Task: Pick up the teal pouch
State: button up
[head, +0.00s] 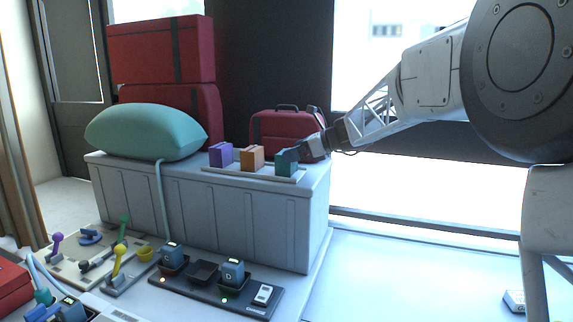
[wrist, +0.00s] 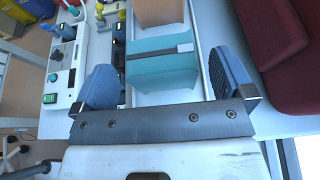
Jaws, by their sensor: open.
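The teal pouch (head: 286,165) stands at the right end of a shallow tray (head: 255,176) on the pale cabinet. In the wrist view the pouch (wrist: 155,76) has a dark strap ending in a light tag. My gripper (head: 297,155) is open at the pouch, reaching in from the right. In the wrist view, one blue-padded finger of my gripper (wrist: 163,68) is on each side of the pouch. A gap shows on the right; whether the left finger touches it I cannot tell.
An orange pouch (head: 251,158) and a purple pouch (head: 221,155) stand left of it in the tray. A red bag (head: 275,132) is close behind. A teal pillow (head: 147,132) and red cases (head: 160,50) occupy the cabinet's left. Devices in a dark dock (head: 215,290) are below in front.

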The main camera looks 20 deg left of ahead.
jog(key=shift+x, duration=2.15)
jog(key=c, duration=0.8)
jog(key=shift+r, duration=0.15)
jog(key=shift+d+r, duration=0.1)
jog(key=shift+r, duration=1.55)
jog(key=s+d, duration=0.2)
jog(key=s, duration=0.2)
jog(key=s+d+r, duration=0.1)
jog(key=s+d, duration=0.2)
jog(key=s, duration=0.2)
jog(key=s+d, duration=0.3)
jog(key=s, duration=0.1)
jog(key=shift+s+d+r, duration=0.15)
jog(key=shift+s+r, duration=0.05)
jog(key=shift+s, duration=0.1)
